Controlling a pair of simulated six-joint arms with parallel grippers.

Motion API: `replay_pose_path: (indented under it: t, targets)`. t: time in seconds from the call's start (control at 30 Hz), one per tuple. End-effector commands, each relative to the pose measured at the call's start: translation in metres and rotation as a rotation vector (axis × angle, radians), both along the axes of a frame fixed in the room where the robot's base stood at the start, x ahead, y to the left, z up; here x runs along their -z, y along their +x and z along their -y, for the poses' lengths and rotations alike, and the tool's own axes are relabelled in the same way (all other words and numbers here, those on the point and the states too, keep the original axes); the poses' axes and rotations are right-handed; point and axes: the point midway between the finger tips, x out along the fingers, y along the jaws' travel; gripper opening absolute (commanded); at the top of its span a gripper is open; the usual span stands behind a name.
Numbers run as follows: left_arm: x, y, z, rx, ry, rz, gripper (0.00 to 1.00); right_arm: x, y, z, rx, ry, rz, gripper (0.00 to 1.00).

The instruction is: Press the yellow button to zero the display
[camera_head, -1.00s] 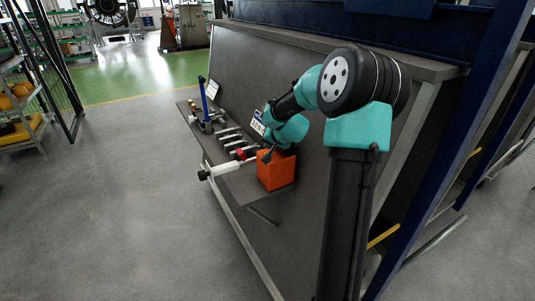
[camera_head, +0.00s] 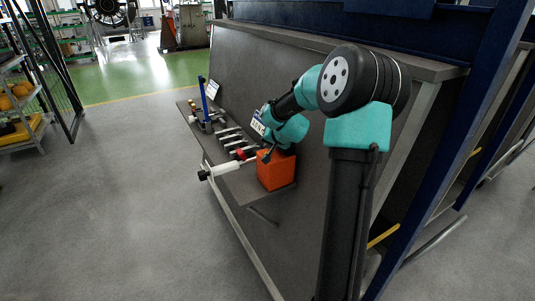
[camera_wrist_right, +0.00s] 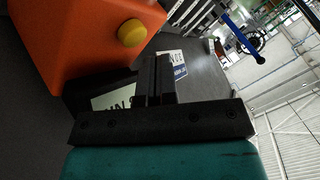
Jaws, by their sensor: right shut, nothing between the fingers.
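The yellow button (camera_wrist_right: 131,33) is a round knob on a face of the orange box (camera_wrist_right: 85,40), seen at upper left in the right wrist view. The orange box (camera_head: 276,172) stands at the near end of the grey shelf in the head view, where I cannot make out the button. My right gripper (camera_wrist_right: 155,70) is shut and empty. Its fingers show beside the button, apart from it in the picture. In the head view the right gripper (camera_head: 266,156) is small, at the box's upper left. A panel with characters (camera_wrist_right: 115,100) is partly hidden behind the gripper. My left gripper is out of view.
Several grey metal pieces (camera_head: 229,135) lie on the shelf beyond the box. A blue upright post (camera_head: 204,98) stands farther back. A white rod with a black end (camera_head: 219,171) sticks out past the shelf's front edge.

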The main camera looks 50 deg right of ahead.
Motion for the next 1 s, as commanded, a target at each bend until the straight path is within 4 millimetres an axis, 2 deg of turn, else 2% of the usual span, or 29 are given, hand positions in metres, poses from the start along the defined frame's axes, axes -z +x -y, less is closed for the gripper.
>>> replay_pose_path:
  t: [1.0]
  targets:
    - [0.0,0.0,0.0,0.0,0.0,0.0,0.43,0.0086,-0.0001,0.0001,0.0,0.0,0.0,0.0]
